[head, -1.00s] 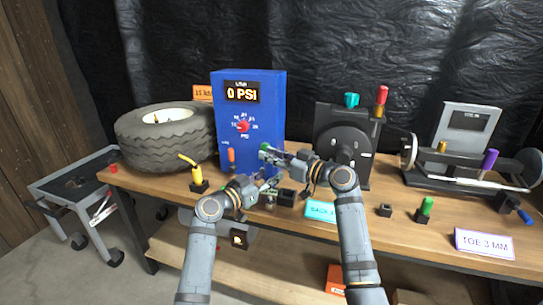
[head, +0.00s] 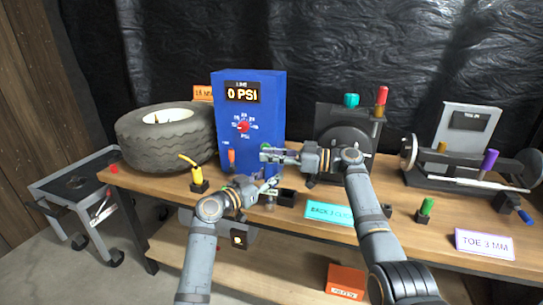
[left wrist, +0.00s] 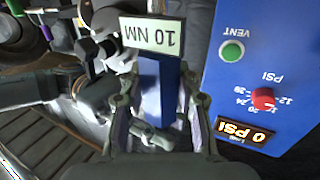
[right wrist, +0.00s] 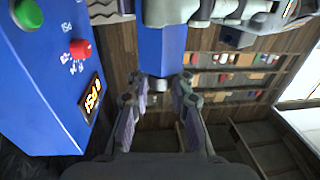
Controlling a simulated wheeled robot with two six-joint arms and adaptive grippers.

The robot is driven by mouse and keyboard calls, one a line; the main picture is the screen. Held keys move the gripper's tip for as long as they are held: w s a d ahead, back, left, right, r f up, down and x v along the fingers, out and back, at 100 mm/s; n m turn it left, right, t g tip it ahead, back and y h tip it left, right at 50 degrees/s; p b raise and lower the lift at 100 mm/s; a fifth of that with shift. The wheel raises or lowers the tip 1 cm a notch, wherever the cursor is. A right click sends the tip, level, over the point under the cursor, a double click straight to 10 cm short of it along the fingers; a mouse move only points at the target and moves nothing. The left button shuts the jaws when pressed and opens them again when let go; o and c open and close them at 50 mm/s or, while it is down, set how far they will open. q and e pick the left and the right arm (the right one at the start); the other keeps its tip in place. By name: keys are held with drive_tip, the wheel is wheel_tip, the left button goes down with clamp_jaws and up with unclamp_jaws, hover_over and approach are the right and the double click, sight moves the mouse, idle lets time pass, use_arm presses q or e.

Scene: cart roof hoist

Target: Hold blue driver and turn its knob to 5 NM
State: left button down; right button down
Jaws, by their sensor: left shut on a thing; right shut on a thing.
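The blue driver (left wrist: 158,88) is between the fingers of my left gripper (left wrist: 158,100), which is shut on its body. A white label reading 10 NM (left wrist: 151,38) shows upside down on the driver in the left wrist view. In the right wrist view the blue body (right wrist: 163,45) ends in a small dark knob (right wrist: 159,85). My right gripper (right wrist: 159,92) has its fingers on either side of the knob and is shut on it. In the head view my left gripper (head: 268,186) is below my right gripper (head: 268,155), and the driver is mostly hidden.
A blue pressure box (head: 228,115) reading 0 PSI stands just behind the grippers, with a red dial and a green VENT button (left wrist: 232,52). A tire (head: 165,138) lies left, a yellow-handled tool (head: 196,176) in front. A black hoist-like machine (head: 345,125) stands right.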

drive_tip(key=shift+f+n+g, duration=0.15)
drive_tip(key=shift+n+g, duration=0.25)
drive_tip(key=shift+g, duration=0.4)
drive_tip(key=c, duration=1.2)
unclamp_jaws()
drive_tip(key=shift+o, duration=0.2)
drive_tip(key=shift+d, duration=0.1)
drive_tip(key=s+d, duration=0.1)
drive_tip(key=d, duration=1.1)
drive_tip(key=shift+s, duration=0.25)
